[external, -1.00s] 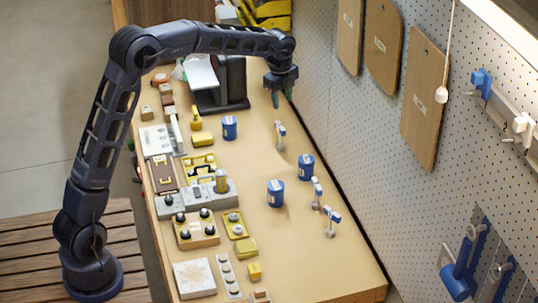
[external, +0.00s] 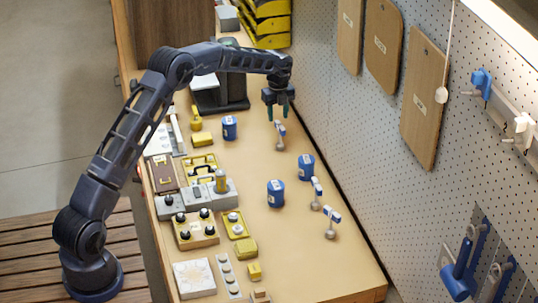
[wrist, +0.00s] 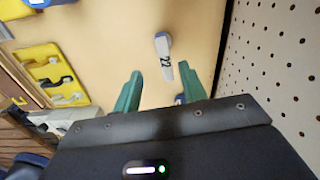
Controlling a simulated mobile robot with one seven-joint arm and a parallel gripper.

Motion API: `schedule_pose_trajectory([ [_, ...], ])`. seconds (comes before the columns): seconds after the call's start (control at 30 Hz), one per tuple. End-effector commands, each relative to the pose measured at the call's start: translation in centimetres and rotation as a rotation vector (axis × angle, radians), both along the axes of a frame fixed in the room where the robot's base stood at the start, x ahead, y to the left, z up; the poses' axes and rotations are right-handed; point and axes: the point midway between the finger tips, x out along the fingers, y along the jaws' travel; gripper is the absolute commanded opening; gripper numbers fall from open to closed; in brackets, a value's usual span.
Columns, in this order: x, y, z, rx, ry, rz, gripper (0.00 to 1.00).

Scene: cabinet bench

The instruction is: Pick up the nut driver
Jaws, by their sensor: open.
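My gripper (external: 278,111) is open and empty, pointing down over the far right part of the bench. Just below it stands a small piece with a grey rounded end and a blue-and-white part (external: 280,136). In the wrist view this piece, marked 22 (wrist: 163,58), lies beyond and between my two green fingertips (wrist: 160,82), apart from both. I cannot tell for sure whether it is the nut driver. Two similar blue-and-white pieces (external: 317,193) (external: 331,222) stand nearer the front.
Blue cans (external: 229,128) (external: 305,167) (external: 275,193) stand on the bench (external: 300,262). Yellow and grey fixtures (external: 200,192) crowd its left side. A pegboard wall (external: 362,130) rises close on the right. The front right of the bench is mostly clear.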

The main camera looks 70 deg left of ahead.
Motion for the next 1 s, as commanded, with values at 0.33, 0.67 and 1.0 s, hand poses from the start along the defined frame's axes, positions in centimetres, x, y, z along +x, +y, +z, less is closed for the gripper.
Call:
schedule_pose_trajectory([
  [0.33,0.0,0.0,-4.5,0.0,0.002,0.001,0.42],
  [0.67,0.6,-0.1,-7.2,-0.001,0.003,0.0,0.42],
  [1.0,0.8,-0.1,-9.9,0.0,0.001,0.001,0.42],
])
